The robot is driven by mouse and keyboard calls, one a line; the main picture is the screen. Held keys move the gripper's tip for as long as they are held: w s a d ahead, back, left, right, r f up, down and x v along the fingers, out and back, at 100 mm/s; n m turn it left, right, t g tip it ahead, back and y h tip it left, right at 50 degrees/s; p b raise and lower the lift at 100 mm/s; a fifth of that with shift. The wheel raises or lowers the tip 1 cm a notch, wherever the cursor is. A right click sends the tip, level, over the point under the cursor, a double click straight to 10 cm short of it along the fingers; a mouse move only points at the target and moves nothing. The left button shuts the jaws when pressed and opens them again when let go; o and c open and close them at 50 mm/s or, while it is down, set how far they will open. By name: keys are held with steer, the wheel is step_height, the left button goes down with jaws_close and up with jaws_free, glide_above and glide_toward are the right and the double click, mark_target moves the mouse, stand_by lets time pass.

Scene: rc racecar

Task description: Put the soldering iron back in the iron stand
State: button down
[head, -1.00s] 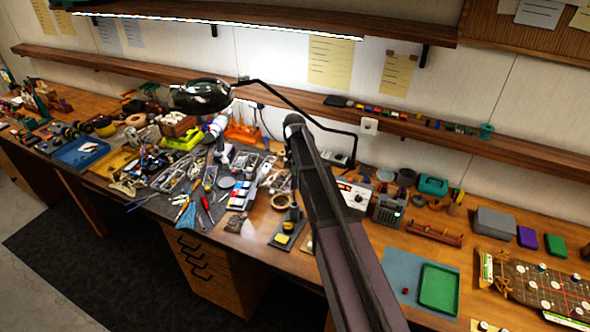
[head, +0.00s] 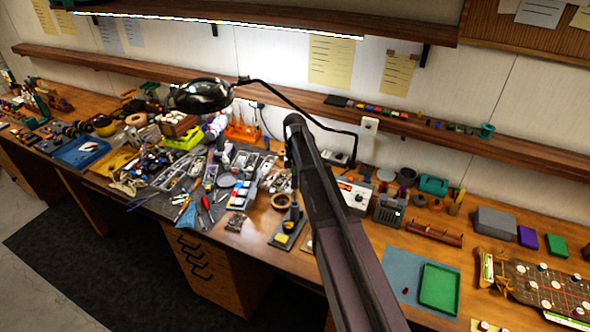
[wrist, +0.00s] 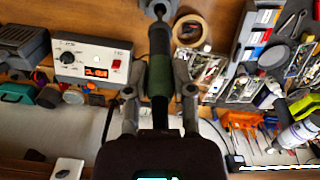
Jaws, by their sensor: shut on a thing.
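The soldering iron (wrist: 160,75), dark with a green grip, is held between the two fingers of my gripper (wrist: 160,88) in the wrist view. Its front end points to the top of that picture, where a grey round metal part (wrist: 158,8) shows around or in front of it; I cannot tell whether the tip is inside it. In the head view the iron stand (head: 296,234), a dark base with a yellow sponge, is on the bench below my arm's end. My gripper is mostly hidden behind the arm there, above the stand.
The soldering station (head: 355,195) stands right of the stand; it also shows in the wrist view (wrist: 92,60). A tape roll (head: 281,201) and a cluttered tool mat lie to the left. A magnifier lamp (head: 202,96) hangs behind. A blue mat with a green tray (head: 438,290) is at right.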

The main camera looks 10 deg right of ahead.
mark_target(295, 186)
steer(key=shift+f+b, duration=4.45)
steer(key=shift+f, duration=0.05)
steer(key=shift+c, duration=2)
jaws_free()
steer(key=o, duration=0.4)
steer(key=shift+r, duration=0.15)
steer(key=shift+r+p, duration=4.4)
steer(key=shift+p, duration=0.1)
